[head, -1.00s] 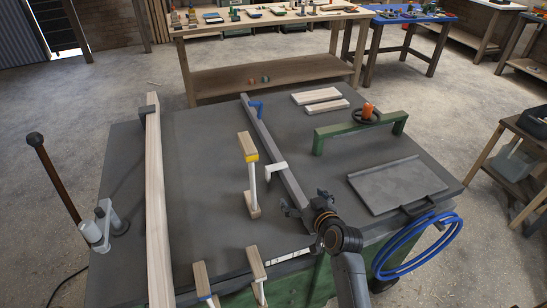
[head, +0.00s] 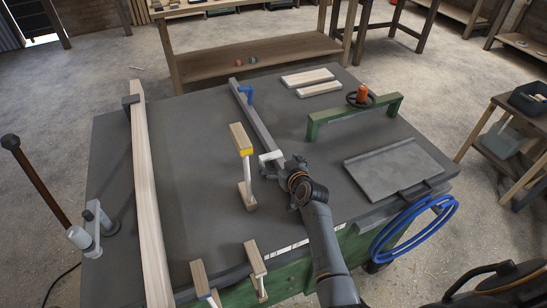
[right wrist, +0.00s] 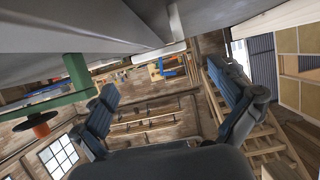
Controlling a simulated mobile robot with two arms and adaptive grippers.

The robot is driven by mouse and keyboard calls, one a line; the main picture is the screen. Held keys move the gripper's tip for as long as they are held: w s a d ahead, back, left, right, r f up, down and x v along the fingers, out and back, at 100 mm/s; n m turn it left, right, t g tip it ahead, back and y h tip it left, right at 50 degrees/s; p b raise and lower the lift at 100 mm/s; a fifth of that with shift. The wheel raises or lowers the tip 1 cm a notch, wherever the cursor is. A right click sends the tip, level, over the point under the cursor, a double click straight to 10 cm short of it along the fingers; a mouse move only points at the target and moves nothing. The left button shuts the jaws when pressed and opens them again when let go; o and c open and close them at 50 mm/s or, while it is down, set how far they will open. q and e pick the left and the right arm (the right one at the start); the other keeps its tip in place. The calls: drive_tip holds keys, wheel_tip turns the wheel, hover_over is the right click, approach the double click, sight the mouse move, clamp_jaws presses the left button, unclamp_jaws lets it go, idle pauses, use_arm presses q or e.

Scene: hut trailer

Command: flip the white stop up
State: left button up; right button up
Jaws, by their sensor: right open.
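The white stop (head: 270,156) sits on the long grey rail (head: 257,122) on the dark table. It reaches out over the rail's left side. My right gripper (head: 287,168) is just to the right and front of the stop, close to it; the head view does not show clearly whether they touch. In the right wrist view the open, empty fingers (right wrist: 168,92) are spread wide, and a white piece that looks like the stop (right wrist: 166,52) shows beyond them, under the grey rail. A blue stop (head: 246,93) sits farther back on the rail. My left gripper is not in view.
A green bridge-shaped frame (head: 355,115) and a grey tray (head: 393,165) are to the right. A long pale board (head: 145,185) lies at the left.

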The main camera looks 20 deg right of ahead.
sight(271, 155)
drive_tip(key=shift+x, duration=2.25)
drive_tip(key=c, duration=1.7)
